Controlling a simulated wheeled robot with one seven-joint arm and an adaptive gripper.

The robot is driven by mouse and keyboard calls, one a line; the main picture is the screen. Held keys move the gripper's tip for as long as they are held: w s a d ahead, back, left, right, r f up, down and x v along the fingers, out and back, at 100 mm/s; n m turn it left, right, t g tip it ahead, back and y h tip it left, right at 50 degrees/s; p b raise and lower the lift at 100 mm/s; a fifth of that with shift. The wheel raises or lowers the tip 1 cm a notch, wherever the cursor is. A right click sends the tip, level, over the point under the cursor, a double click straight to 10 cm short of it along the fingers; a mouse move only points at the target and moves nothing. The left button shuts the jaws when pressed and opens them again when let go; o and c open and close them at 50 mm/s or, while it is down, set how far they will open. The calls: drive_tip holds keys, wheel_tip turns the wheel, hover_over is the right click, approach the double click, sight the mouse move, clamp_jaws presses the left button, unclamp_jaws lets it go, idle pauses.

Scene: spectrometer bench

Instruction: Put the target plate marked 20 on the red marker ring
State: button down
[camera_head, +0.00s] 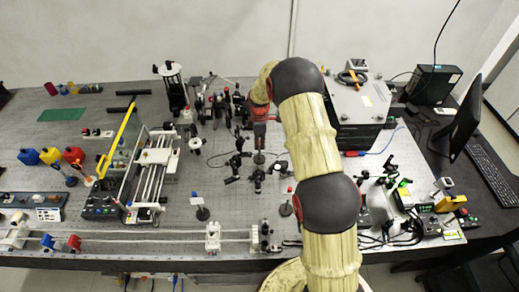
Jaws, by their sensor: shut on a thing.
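My gripper (259,127) points down at the centre of the bench. It is shut on a small post-like piece with a dark round base (259,158). The piece is mostly hidden by the gripper, and no number can be read on it. I cannot tell whether its base touches the bench. Two other small posts on dark round bases stand nearer: one with a pale and blue top (202,212) and one with a red top (286,208). I cannot make out a mark 20 or a red marker ring clearly.
Dark optical mounts (237,162) crowd just left of my gripper. A rail assembly with a yellow bar (157,160) stands farther left. A dark instrument box (358,110) is at the back right. The grey bench (235,205) is clear between the two nearer posts.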

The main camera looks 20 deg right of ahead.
sight(259, 158)
drive_tip(key=shift+f, duration=1.7)
drive_tip(key=shift+f, duration=0.2)
drive_tip(key=c, duration=2.1)
unclamp_jaws()
drive_tip(key=shift+o, duration=0.7)
drive_tip(key=shift+r, duration=0.1)
